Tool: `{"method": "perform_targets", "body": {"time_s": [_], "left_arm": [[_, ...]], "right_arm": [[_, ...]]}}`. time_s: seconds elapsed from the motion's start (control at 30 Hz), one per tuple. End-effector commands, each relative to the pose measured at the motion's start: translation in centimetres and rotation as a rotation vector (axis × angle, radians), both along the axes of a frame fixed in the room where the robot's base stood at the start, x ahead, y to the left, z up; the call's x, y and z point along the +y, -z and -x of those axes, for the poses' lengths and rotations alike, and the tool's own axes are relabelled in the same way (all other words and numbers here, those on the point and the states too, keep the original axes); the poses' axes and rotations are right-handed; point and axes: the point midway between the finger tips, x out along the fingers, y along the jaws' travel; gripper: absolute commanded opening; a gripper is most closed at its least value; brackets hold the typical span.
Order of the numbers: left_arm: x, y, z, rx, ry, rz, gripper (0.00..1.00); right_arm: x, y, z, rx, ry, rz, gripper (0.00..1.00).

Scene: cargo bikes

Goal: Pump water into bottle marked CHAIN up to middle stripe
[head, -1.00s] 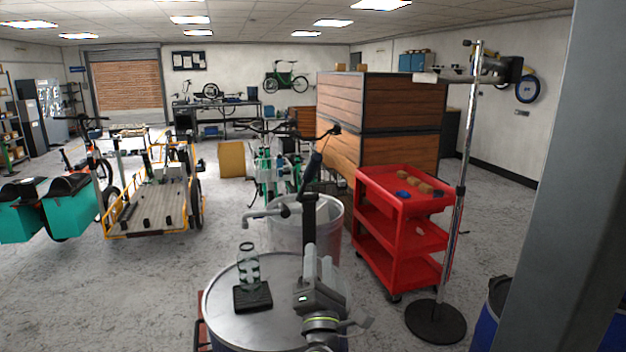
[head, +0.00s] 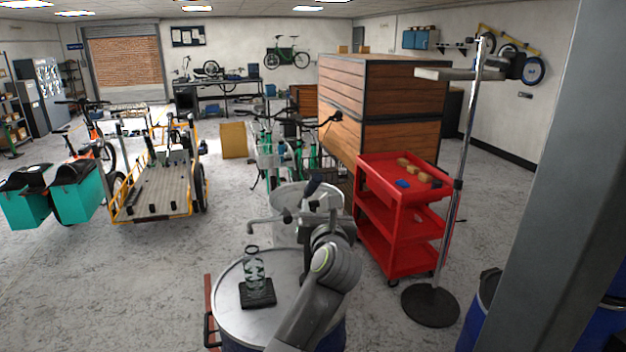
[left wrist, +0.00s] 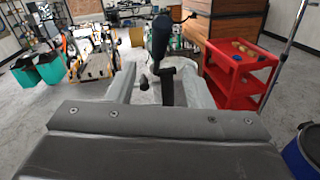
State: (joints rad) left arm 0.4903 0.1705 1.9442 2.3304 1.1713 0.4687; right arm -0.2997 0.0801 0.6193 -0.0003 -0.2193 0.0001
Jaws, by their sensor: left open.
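A clear bottle (head: 254,266) with dark bands stands upright on a black stand (head: 257,293) on the grey drum lid (head: 225,315). Its marking and water level are too small to read. The pump spout (head: 264,224) reaches left above the bottle's mouth, slightly behind it. The pump's black handle (head: 314,184) rises to the right of the spout. My left gripper (head: 318,212) is at the pump, right of the bottle. In the left wrist view its open fingers (left wrist: 160,88) stand either side of the handle (left wrist: 160,40), apparently not clamped on it. My right gripper is out of view.
A pale bin (head: 295,195) stands behind the drum. A red cart (head: 372,215) with small items and a pole stand (head: 430,305) are on the right. A grey post (head: 555,200) blocks the far right. Floor left of the drum is clear.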

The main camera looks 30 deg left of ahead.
Motion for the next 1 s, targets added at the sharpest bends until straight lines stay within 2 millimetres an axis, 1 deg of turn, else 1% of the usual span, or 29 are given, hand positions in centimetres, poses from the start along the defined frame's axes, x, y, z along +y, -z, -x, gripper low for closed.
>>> {"method": "perform_targets", "body": {"time_s": [0.03,0.4,0.6,0.8,1.0], "left_arm": [[0.8,-0.4,-0.7,0.003,-0.003,-0.004,0.47],[4.7,-0.3,-5.4,0.002,-0.002,-0.002,0.47],[6.5,-0.2,-7.5,0.001,-0.001,-0.002,0.47],[7.6,-0.1,-8.8,0.000,-0.001,-0.002,0.47],[7.9,-0.1,-9.2,-0.001,0.000,0.000,0.47]], "right_arm": [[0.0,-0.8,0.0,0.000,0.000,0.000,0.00],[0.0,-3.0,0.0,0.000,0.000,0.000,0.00],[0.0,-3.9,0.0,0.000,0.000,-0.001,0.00],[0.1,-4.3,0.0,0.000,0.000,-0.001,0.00],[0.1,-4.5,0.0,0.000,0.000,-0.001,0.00]]}}
